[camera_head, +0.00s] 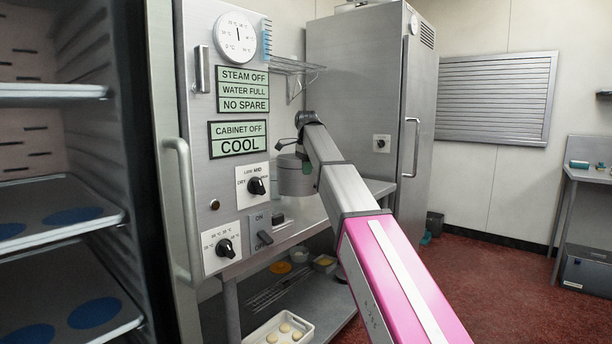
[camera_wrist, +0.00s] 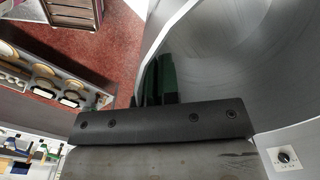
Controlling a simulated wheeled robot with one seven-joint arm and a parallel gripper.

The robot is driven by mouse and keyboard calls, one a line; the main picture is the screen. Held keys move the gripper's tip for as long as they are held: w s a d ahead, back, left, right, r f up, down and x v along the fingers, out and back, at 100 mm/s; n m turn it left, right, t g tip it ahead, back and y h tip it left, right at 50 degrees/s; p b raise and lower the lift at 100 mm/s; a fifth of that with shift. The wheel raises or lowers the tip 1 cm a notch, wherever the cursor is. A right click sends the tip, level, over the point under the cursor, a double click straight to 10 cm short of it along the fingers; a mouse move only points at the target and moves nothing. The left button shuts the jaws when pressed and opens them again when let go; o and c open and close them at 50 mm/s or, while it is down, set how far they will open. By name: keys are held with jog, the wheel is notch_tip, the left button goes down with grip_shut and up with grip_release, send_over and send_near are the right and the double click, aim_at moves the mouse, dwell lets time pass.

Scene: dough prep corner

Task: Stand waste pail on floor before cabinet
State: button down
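A grey round pail-like vessel (camera_head: 295,178) is at the bench by the control panel in the head view, partly behind my arm. I cannot tell for sure that it is the waste pail. My gripper (camera_head: 300,158) is at the vessel's upper part, its fingers mostly hidden. In the wrist view a large curved grey metal surface (camera_wrist: 240,60) fills the upper right, very close to the dark fingers (camera_wrist: 160,85); whether they grip it is unclear. The cabinet (camera_head: 228,140) has a grey panel with dials and signs reading "CABINET OFF" and "COOL"; its interior shows shelves at left.
A steel bench (camera_head: 375,188) has a lower shelf with a white tray (camera_head: 280,332) of dough pieces. A tall steel cabinet (camera_head: 360,90) stands behind. A small dark bin (camera_head: 435,224) is on the floor beside it. Red floor (camera_head: 490,275) is open at right, before a side table (camera_head: 590,172).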

jog(key=shift+r, duration=0.15)
jog(key=shift+r, duration=2.35)
